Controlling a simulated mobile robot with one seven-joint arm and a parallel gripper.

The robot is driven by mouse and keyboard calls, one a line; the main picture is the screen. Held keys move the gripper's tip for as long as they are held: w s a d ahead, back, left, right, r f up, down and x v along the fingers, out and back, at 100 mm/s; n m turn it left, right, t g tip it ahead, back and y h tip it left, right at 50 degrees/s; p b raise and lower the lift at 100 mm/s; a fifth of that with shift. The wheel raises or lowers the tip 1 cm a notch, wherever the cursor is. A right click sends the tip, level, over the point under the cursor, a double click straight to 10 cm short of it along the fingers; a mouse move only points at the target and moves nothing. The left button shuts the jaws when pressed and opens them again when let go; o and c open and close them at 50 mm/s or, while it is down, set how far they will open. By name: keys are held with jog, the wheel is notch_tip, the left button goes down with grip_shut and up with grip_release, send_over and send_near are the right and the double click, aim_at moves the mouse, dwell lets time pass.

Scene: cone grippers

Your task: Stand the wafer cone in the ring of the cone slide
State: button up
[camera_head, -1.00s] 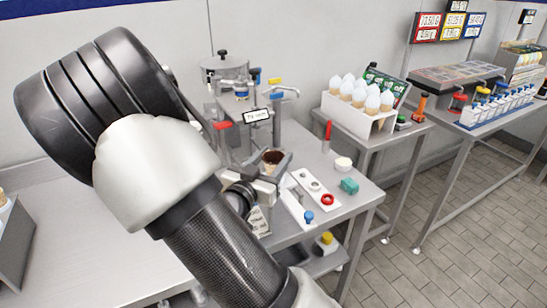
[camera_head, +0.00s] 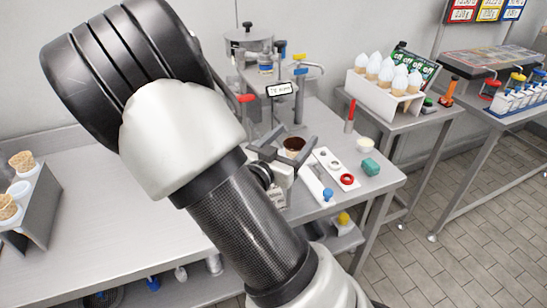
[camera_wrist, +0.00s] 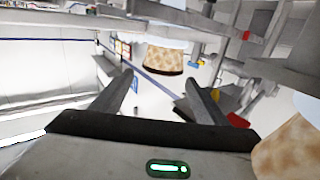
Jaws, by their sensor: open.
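A wafer cone with a dark inside (camera_head: 294,144) stands upright at the middle bench. In the wrist view, which looks upside down, the wafer cone (camera_wrist: 165,60) shows beyond and between my fingertips. My gripper (camera_head: 288,153) is open, its fingers spread around or just in front of the cone; I cannot tell the exact gap. In the wrist view my gripper (camera_wrist: 162,88) holds nothing. The cone's lower part is hidden by my gripper.
A red-handled post (camera_head: 350,116) and a tap fixture (camera_head: 299,75) stand behind. A rack of cones (camera_head: 40,205) is at left. The left bench surface (camera_head: 110,180) is clear.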

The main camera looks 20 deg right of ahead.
jog(key=v, duration=1.6)
jog(key=shift+p, duration=0.45)
jog(key=shift+s, duration=0.1)
